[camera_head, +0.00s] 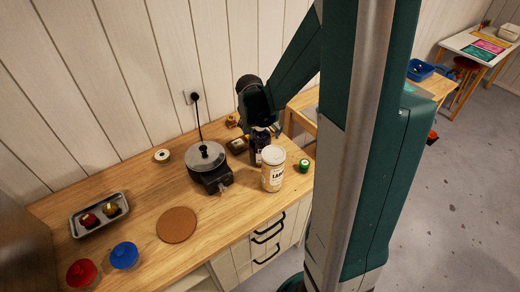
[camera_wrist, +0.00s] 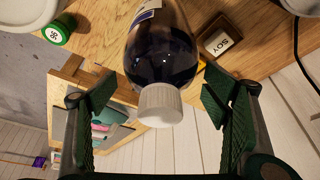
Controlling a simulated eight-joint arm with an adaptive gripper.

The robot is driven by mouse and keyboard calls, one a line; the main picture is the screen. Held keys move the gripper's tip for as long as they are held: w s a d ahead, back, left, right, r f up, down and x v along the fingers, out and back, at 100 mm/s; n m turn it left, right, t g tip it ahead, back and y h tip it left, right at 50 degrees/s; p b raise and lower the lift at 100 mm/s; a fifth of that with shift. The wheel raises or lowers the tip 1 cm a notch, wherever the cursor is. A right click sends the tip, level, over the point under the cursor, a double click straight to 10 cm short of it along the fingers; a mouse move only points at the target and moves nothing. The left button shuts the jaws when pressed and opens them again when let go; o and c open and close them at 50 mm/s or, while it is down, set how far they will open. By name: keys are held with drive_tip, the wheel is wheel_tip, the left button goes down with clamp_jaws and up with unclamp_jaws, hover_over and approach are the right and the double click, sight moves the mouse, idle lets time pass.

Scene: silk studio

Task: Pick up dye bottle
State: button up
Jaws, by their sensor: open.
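The dye bottle (camera_wrist: 160,58) is dark blue with a white ribbed cap (camera_wrist: 159,104) and a pale label. In the wrist view it lies between the two fingers of my gripper (camera_wrist: 158,100), with a visible gap on each side. In the head view the bottle (camera_head: 259,146) stands on the wooden counter behind a white-lidded jar, partly hidden by that jar and by my gripper (camera_head: 262,126) above it. My gripper is open and holds nothing.
The white-lidded jar (camera_head: 273,172) stands close in front of the bottle. A green-lidded container (camera_head: 304,165) is to its right. A soy-marked block (camera_wrist: 220,43) lies near the bottle. A cork mat (camera_head: 177,225) lies farther left.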

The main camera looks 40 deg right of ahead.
drive_tip(key=shift+f, duration=0.1)
idle(0.5)
drive_tip(key=c, duration=1.9)
drive_tip(key=shift+r, duration=5)
